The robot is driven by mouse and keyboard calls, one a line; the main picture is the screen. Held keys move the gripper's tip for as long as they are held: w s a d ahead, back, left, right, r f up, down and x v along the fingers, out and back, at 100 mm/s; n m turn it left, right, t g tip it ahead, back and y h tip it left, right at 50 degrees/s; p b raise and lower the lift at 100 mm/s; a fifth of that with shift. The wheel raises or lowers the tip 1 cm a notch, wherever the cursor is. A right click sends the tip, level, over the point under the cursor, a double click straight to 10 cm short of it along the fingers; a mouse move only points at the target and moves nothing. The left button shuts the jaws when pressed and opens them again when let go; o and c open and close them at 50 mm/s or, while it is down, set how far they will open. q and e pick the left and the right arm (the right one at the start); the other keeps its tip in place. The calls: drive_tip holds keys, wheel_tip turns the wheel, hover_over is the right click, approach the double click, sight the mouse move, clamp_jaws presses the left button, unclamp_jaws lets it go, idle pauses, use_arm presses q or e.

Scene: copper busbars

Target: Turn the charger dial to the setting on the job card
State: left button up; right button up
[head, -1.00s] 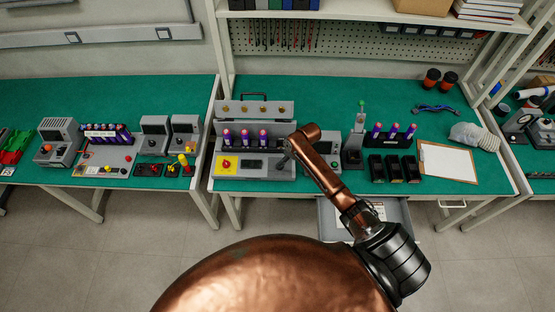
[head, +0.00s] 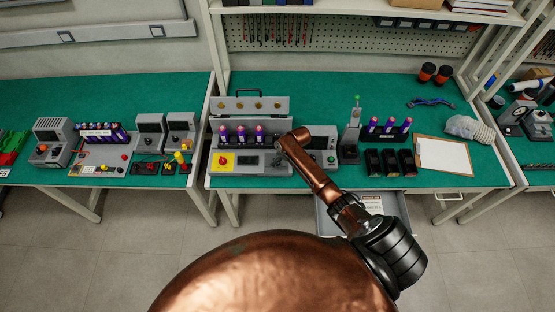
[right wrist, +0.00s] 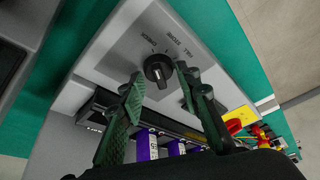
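The charger (head: 216,172) is a grey box on the green bench, with purple-and-orange cells standing in it and its lid raised. Its black dial (right wrist: 158,70) shows in the right wrist view, on a light grey panel with printed labels around it; CHECK and STORE seem readable. I cannot tell which label the dial points at. My right gripper (right wrist: 160,76) is open, its fingertips on either side of the dial; contact is unclear. In the head view my copper arm hides the dial. A printed sheet (head: 373,204) lies in an open drawer; its text is too small to read. My left gripper is out of view.
A red button on a yellow plate (head: 222,160) is at the charger's left. A green button (head: 331,160) is right of my arm. Black bins (head: 390,163), a cell rack and a clipboard (head: 443,156) stand further right. More devices are on the left bench.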

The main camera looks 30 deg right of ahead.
drive_tip(key=c, duration=0.8)
drive_tip(key=shift+o, duration=0.2)
